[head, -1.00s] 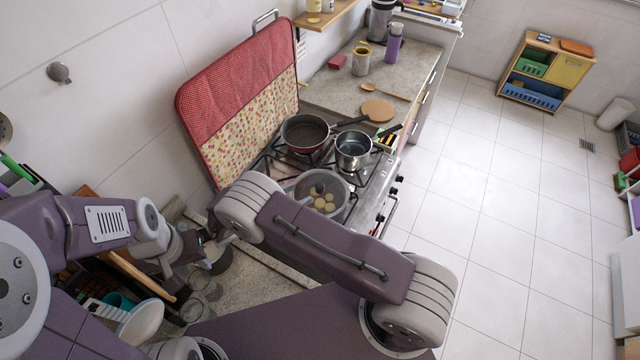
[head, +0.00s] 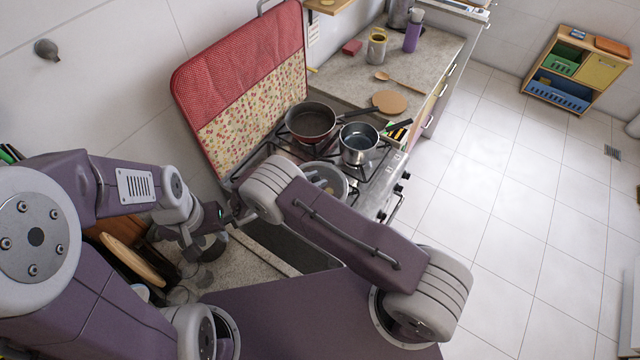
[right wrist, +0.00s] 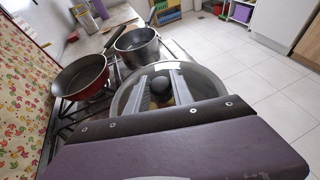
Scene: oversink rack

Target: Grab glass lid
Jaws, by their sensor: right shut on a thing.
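The glass lid (right wrist: 205,82) is a clear round disc with a metal rim and a black knob, large in the right wrist view. My right gripper (right wrist: 160,90) is shut on the lid, its two fingers on either side of the knob. In the head view my right arm hides most of this gripper, and only part of the lid (head: 336,178) shows over a pot at the front of the stove. I cannot tell whether the lid touches the pot. My left gripper (head: 212,240) is low over the counter left of the stove; its fingers are unclear.
A red frying pan (head: 311,122) and a steel saucepan (head: 359,145) stand on the stove close behind the lid, handles pointing right. A quilted red cover (head: 245,90) stands upright along the stove's left side. The floor on the right is open.

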